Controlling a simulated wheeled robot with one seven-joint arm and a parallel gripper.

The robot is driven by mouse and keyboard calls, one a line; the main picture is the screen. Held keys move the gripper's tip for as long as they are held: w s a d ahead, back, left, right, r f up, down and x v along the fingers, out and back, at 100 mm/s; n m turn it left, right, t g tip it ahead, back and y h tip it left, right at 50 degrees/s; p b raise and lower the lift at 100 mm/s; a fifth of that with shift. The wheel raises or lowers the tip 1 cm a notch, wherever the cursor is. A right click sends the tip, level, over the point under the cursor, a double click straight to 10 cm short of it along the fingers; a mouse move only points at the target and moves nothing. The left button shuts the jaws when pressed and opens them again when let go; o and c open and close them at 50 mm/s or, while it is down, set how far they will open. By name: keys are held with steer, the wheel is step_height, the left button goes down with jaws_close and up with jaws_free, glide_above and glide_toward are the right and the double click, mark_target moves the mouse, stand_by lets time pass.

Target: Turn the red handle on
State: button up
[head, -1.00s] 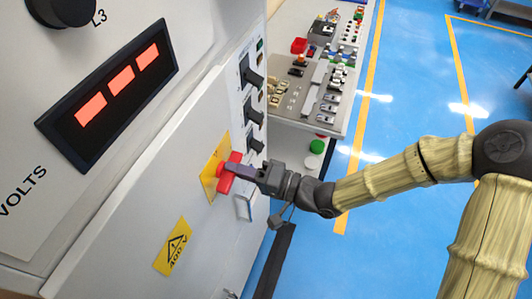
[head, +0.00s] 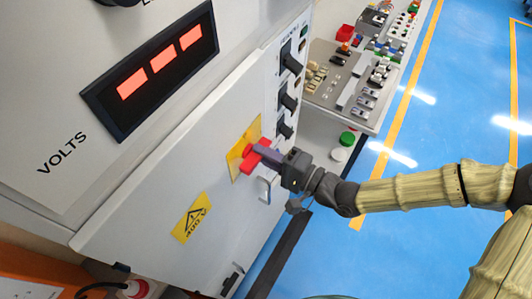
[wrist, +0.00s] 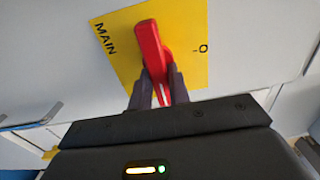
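The red handle (head: 252,160) sits on a yellow plate (head: 236,158) on the light grey cabinet front. In the wrist view the red handle (wrist: 150,45) stands tilted on the yellow plate (wrist: 188,30), which shows "MAIN" on the left and an "O" mark on the right. My gripper (head: 262,153) is at the handle. In the wrist view its dark fingers (wrist: 160,88) lie on both sides of the handle's lower part and look closed on it. The fingers partly hide the handle's lower part and the plate.
A red digital VOLTS display (head: 148,71) is at the upper left. Black knobs (head: 289,101) line the panel edge above the handle. A yellow 400 V warning label (head: 190,217) is below. A bench with small parts (head: 335,85) stands behind; blue floor (head: 440,120) is open at right.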

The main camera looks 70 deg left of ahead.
steer(key=o, duration=0.4)
steer(key=shift+a, duration=0.1)
steer(key=shift+o, duration=0.2)
steer(key=shift+w, duration=0.15)
steer(key=b+v, duration=0.4)
steer(key=v, duration=1.3)
steer(key=shift+d+b, duration=0.2)
steer(key=shift+b, duration=0.2)
